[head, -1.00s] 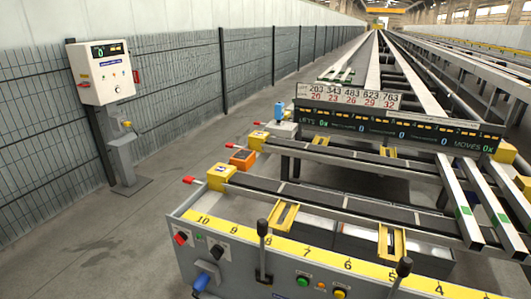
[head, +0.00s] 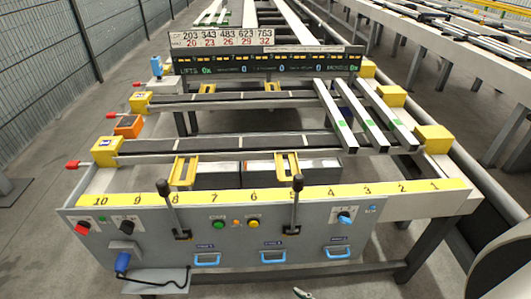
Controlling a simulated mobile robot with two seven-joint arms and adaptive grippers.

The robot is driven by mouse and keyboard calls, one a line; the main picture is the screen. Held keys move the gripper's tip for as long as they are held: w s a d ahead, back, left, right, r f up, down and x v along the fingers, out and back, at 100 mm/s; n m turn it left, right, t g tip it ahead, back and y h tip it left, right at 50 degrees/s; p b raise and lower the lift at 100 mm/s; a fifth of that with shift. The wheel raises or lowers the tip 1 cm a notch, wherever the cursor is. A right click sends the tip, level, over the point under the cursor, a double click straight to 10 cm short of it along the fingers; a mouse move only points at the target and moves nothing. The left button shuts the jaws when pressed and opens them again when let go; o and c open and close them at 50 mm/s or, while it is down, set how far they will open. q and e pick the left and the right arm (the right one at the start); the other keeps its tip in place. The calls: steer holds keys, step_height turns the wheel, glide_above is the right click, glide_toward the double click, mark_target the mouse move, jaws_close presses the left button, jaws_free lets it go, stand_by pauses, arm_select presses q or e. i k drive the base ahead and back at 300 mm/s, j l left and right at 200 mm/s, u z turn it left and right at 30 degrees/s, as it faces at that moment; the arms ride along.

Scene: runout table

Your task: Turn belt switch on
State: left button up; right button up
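The grey control panel (head: 190,250) fills the front of the runout table in the head view. A red knob (head: 82,228) and a black rotary knob (head: 127,227) sit at its left end. A green button (head: 218,225) and a yellow button (head: 253,224) are near its middle. A blue and black rotary switch (head: 345,217) sits on a white plate at its right. The labels are too small to read, so I cannot tell which control is the belt switch, or its setting.
Two black levers (head: 164,190) (head: 297,185) stand up at the panel's front. A yellow numbered ruler (head: 330,195) runs along the top edge. Several metal bars (head: 343,120) lie across the belts at the right. Floor is open on the left.

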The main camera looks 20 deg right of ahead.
mark_target(82, 227)
steer(key=j+z, duration=0.15)
steer(key=z, duration=0.2)
steer(key=j+z, duration=0.4)
steer(key=z, duration=0.25)
steer(key=j+z, duration=0.15)
steer(key=j, duration=0.15)
steer(key=k+j+z, duration=0.15)
steer(key=j, duration=0.15)
steer(key=k+j+z, duration=0.2)
steer(key=k+j, duration=0.1)
steer(key=j, duration=0.25)
steer(key=k+j, duration=0.1)
steer(key=j, duration=0.3)
steer(key=k+j, duration=0.15)
steer(key=j, duration=0.2)
steer(key=k+j, duration=0.1)
steer(key=j, duration=0.25)
steer(key=j+z, duration=0.05)
